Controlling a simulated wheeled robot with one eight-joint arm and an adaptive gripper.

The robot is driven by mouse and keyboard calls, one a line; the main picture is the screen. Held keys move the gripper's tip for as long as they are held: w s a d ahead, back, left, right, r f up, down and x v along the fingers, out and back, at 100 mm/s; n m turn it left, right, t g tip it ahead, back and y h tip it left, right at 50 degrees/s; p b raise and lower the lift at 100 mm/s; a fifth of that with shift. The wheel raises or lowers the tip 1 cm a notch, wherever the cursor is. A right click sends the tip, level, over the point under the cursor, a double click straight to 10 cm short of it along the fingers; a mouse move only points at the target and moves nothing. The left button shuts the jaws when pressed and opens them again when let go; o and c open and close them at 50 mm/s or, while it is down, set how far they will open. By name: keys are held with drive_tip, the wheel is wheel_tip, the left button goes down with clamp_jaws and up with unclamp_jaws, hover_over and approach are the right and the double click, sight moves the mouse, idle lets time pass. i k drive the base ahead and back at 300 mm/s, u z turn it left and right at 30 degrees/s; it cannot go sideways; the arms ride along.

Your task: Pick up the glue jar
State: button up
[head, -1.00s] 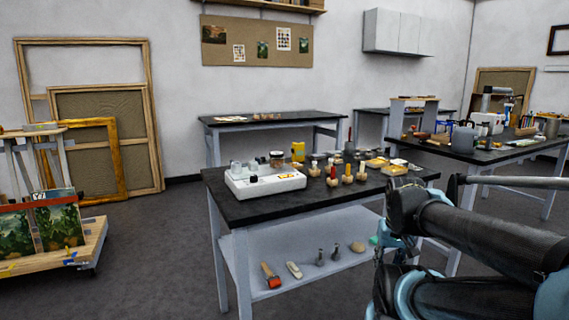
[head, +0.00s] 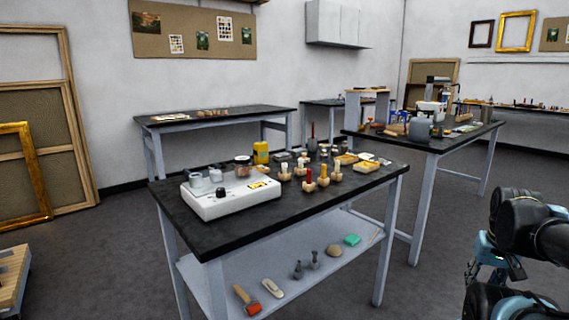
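Part of my dark arm with light blue parts shows at the lower right edge, well away from the table. I cannot make out my gripper's fingers in this view.
The white device (head: 226,201) takes up the table's left end. Several wooden-based tools and small yellow boxes (head: 366,167) crowd the right half. The lower shelf (head: 225,290) holds a red-headed tool and small items. Other tables stand behind.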

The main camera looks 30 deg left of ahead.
sight(242, 165)
drive_tip(key=z, duration=1.7)
drive_tip(key=i, duration=0.35)
drive_tip(key=u, duration=3.3)
